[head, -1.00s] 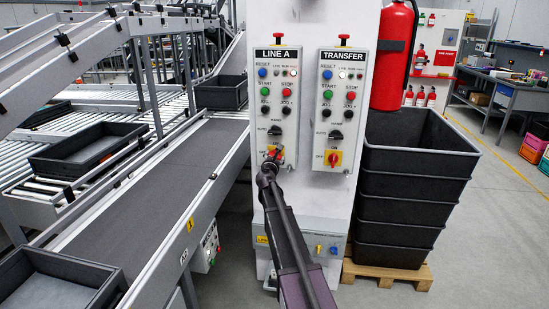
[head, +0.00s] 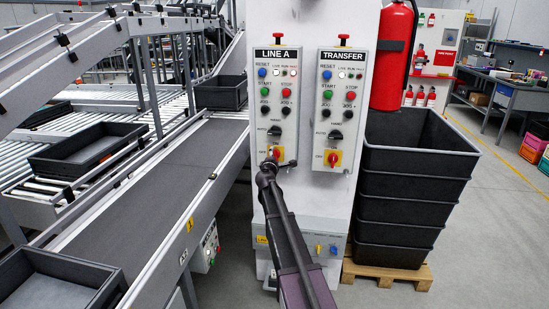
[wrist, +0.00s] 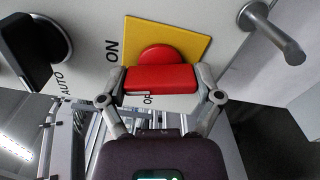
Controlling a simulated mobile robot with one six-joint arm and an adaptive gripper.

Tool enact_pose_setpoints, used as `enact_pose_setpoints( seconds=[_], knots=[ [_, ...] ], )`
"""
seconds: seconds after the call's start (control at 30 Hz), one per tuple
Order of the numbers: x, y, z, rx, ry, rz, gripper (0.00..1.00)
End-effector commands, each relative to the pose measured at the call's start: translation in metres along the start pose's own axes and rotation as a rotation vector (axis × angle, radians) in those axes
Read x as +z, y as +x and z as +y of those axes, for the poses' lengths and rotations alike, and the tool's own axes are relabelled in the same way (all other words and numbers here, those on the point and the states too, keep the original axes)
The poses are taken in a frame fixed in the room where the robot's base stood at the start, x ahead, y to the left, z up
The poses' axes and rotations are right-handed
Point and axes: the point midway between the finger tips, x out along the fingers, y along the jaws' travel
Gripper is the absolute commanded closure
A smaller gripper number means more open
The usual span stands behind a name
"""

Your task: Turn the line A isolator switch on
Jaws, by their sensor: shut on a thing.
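The line A isolator switch is a red handle (head: 277,152) on a yellow plate, low on the LINE A panel (head: 277,103). In the wrist view the red handle (wrist: 160,79) stands out from the yellow plate (wrist: 195,45), with ON printed to the left of the plate and part of OFF below the handle. My gripper (wrist: 161,80) is shut on the handle, one finger against each end. In the head view my gripper (head: 273,165) covers the lower part of the switch. The handle's exact setting is hard to read.
The TRANSFER panel (head: 341,109) with a similar red and yellow switch (head: 333,158) is close on the right. A metal peg (wrist: 275,32) juts out near my gripper. A conveyor (head: 150,185) runs on the left; stacked black bins (head: 408,200) stand on the right.

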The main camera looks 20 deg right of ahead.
Motion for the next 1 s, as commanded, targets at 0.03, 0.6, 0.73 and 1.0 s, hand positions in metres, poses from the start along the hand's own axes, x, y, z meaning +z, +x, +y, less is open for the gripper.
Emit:
enact_pose_setpoints(
  seconds=[0.03,0.6,0.73,1.0],
  knots=[
    [-0.0011,0.0004,0.0005,0.001,0.040,0.003,0.65],
    [-0.0010,0.0005,0.0004,0.001,0.307,0.003,0.65],
    [-0.0010,0.0005,0.0004,0.000,0.313,0.003,0.65],
    [-0.0008,0.0005,0.0003,0.000,0.313,0.002,0.14]
  ],
)
